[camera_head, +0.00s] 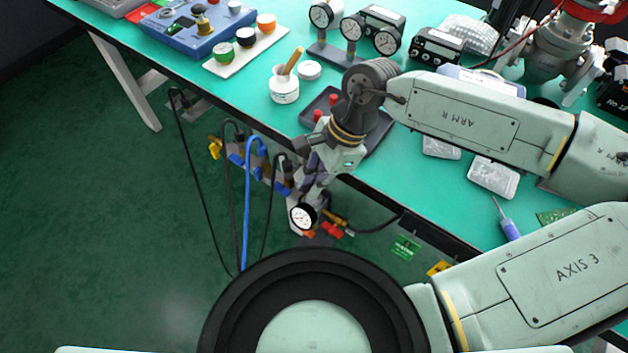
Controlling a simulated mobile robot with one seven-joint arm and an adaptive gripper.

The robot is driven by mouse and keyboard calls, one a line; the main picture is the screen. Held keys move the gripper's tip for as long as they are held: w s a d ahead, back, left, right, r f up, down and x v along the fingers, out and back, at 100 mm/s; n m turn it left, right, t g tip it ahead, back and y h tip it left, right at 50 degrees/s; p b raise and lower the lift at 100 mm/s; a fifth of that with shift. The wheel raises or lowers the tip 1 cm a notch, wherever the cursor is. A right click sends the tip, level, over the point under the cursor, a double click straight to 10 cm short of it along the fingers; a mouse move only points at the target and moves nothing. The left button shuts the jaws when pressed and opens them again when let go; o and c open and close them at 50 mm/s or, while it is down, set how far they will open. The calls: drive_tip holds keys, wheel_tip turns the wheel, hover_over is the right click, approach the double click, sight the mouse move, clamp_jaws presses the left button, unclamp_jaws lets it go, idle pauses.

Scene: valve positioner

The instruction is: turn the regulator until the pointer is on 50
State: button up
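My gripper (315,182) points down past the front edge of the table, just above a small round white-faced gauge (303,216). The gauge sits below table height and faces up toward the camera. Its pointer and numbers are too small to read. The regulator's knob is not clearly visible; my gripper and wrist cover the area right behind the gauge. The fingers blend with the parts behind them, so I cannot tell whether they are open, shut or touching anything.
Black and blue hoses (248,205) hang from fittings left of my gripper. The green table (400,205) holds a dark tray (377,133), a white jar (284,88) with a brush, a blue screwdriver (509,229) and a stand with three gauges (352,28). The floor at left is clear.

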clamp_jaws()
drive_tip(key=shift+f+b, duration=0.15)
drive_tip(key=shift+b, duration=0.4)
drive_tip(key=shift+f+m+t+b, duration=0.1)
drive_tip(key=shift+m+t+b, duration=0.2)
drive_tip(key=shift+m+b, duration=0.6)
drive_tip(key=m+t+b, duration=0.1)
drive_tip(key=m+b, duration=0.1)
drive_tip(key=b, duration=0.2)
drive_tip(key=shift+r+m+t+b, duration=0.2)
drive_tip(key=shift+m+t+b, duration=0.1)
drive_tip(key=shift+m+b, duration=0.7)
drive_tip(key=shift+r+y, duration=0.15)
drive_tip(key=shift+y, duration=0.15)
